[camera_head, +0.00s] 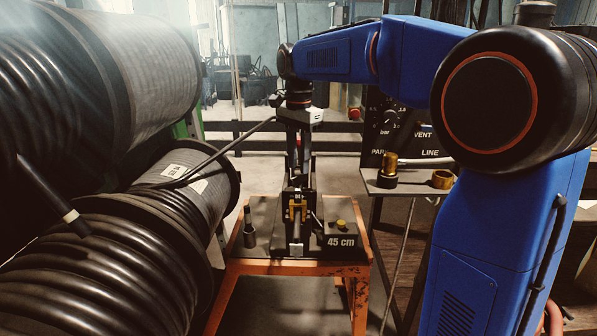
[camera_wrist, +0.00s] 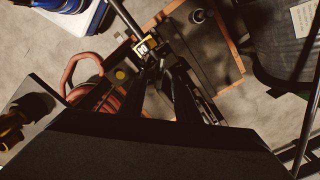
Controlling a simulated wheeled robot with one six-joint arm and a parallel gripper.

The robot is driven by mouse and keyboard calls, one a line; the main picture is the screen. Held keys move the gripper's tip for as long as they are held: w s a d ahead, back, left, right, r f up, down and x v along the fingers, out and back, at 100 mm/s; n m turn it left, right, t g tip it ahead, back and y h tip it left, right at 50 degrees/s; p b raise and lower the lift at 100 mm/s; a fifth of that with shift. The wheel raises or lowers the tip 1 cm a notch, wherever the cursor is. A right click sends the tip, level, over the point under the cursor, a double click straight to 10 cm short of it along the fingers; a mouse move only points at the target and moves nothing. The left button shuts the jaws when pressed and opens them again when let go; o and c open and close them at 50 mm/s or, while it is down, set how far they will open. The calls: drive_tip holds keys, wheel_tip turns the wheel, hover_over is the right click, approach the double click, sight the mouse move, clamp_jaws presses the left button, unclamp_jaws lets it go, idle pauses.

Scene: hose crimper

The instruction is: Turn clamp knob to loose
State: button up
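The crimper (camera_head: 297,240) stands upright on an orange-framed table. A dark upright handle-like piece (camera_head: 249,232) stands left of the crimper. A box marked 45 cm (camera_head: 341,240) with a yellow button stands on its right. My gripper (camera_head: 298,180) points down just above the crimper. Its fingers (camera_wrist: 158,90) look apart, with nothing seen between them.
Large hose reels (camera_head: 90,260) fill the left side. A panel with a dial (camera_head: 390,117) stands at right, behind a shelf (camera_head: 408,189) with brass fittings (camera_head: 441,179). A red hose (camera_wrist: 85,80) lies beside the table.

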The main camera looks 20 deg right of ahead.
sight(299, 176)
drive_tip(key=shift+f, duration=1.7)
drive_tip(key=shift+c, duration=0.6)
clamp_jaws()
